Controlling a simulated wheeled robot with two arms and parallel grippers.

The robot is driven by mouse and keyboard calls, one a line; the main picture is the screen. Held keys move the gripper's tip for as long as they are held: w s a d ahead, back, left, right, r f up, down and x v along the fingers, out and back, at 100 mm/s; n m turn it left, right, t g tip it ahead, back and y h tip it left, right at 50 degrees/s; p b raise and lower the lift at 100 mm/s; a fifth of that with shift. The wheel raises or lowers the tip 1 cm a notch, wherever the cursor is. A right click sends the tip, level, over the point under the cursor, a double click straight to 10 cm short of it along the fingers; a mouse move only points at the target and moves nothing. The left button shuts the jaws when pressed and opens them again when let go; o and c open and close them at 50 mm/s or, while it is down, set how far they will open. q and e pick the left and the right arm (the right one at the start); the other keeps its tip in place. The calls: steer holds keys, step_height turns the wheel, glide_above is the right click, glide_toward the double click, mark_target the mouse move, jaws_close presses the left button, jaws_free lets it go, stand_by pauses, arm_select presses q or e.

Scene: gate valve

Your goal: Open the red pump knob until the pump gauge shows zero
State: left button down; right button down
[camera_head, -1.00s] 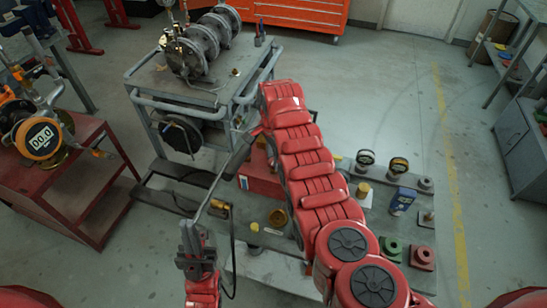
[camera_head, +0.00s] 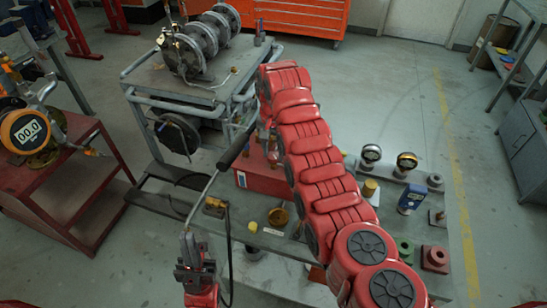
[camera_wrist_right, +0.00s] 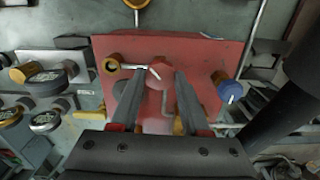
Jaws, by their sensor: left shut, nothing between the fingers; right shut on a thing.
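The red pump box (camera_head: 262,178) stands on a low grey platform, partly behind my right arm. In the right wrist view its red top (camera_wrist_right: 200,52) carries a red knob (camera_wrist_right: 160,72). My left gripper (camera_head: 188,243) is shut and empty at the lower left, close to the lower end of a thin rod with a black grip (camera_head: 236,147). An orange-rimmed digital gauge (camera_head: 27,131) at far left seems to read 00.0. No pump gauge reading is legible.
A blue knob (camera_wrist_right: 229,91) and a brass fitting (camera_wrist_right: 112,63) flank the red knob. Small gauges (camera_head: 406,161) and fittings stand on the platform to the right. A grey cart (camera_head: 190,92) with a flanged pipe stands behind. Open floor lies at the right.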

steer(key=n+b, duration=0.1)
steer(key=n, duration=0.1)
steer(key=n+b, duration=0.1)
steer(key=shift+f+n+b, duration=0.2)
steer(key=shift+n+b, duration=0.15)
steer(key=shift+n, duration=0.05)
steer(key=n+b, duration=0.1)
steer(key=n, duration=0.1)
steer(key=shift+r+n+b, duration=0.1)
steer(key=shift+n+b, duration=0.25)
steer(key=shift+n, duration=0.05)
steer(key=shift+n+b, duration=0.35)
steer(key=shift+n, duration=0.55)
steer(key=shift+d+r+n, duration=0.1)
steer(key=shift+n, duration=0.6)
steer(key=shift+n+b, duration=0.35)
steer(key=shift+n, duration=0.75)
steer(key=shift+c, duration=1.9)
jaws_free()
